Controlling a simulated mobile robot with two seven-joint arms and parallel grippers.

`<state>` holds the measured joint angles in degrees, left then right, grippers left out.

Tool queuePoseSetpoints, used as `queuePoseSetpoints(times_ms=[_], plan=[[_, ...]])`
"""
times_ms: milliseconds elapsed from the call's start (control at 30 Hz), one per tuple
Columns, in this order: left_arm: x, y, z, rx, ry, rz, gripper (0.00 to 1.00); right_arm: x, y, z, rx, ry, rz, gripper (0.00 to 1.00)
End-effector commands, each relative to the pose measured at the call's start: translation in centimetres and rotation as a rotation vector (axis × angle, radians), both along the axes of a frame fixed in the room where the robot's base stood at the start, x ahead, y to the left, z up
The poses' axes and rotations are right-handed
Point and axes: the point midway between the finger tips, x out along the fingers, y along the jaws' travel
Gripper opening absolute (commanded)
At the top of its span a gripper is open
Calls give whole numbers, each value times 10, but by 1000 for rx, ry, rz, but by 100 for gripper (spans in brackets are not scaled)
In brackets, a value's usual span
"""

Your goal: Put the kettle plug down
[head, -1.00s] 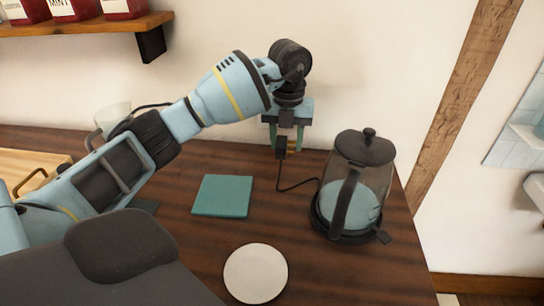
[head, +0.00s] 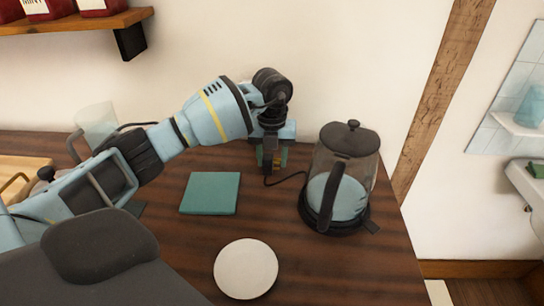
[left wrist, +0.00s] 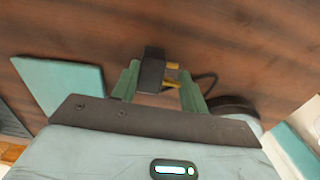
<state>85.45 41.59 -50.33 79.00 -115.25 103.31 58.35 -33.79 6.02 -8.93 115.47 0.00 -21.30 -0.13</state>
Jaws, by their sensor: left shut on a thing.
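The black kettle plug (left wrist: 151,70), with brass pins, is between the green fingers of my left gripper (left wrist: 158,86). In the head view my left gripper (head: 271,160) points down, low over the back of the table near the wall. It is shut on the plug. I cannot tell whether the plug touches the wood. A thin black cord runs from the plug to the kettle (head: 343,185), which stands upright to its right. The kettle is glass with a black lid, handle and base and holds pale blue water. My right gripper is not in view.
A teal square mat (head: 210,193) lies left of the plug. A white round plate (head: 246,268) lies in front. A clear jug (head: 97,122) and a pale wooden board (head: 22,172) are at the left. A shelf (head: 75,22) hangs above. Bare wood (head: 280,215) lies between mat and kettle.

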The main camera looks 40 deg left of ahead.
Motion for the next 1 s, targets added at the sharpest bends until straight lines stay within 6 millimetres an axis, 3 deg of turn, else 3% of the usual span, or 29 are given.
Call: queuePoseSetpoints(times_ms=[167,200,367,733,1000], plan=[[0,0,-3,0,0,0,18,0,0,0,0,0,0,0],[0,0,-3,0,0,0,47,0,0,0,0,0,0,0],[0,0,-3,0,0,0,66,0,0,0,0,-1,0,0],[0,0,3,0,-1,0,66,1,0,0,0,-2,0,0],[1,0,48,0,-5,0,66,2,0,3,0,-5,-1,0]])
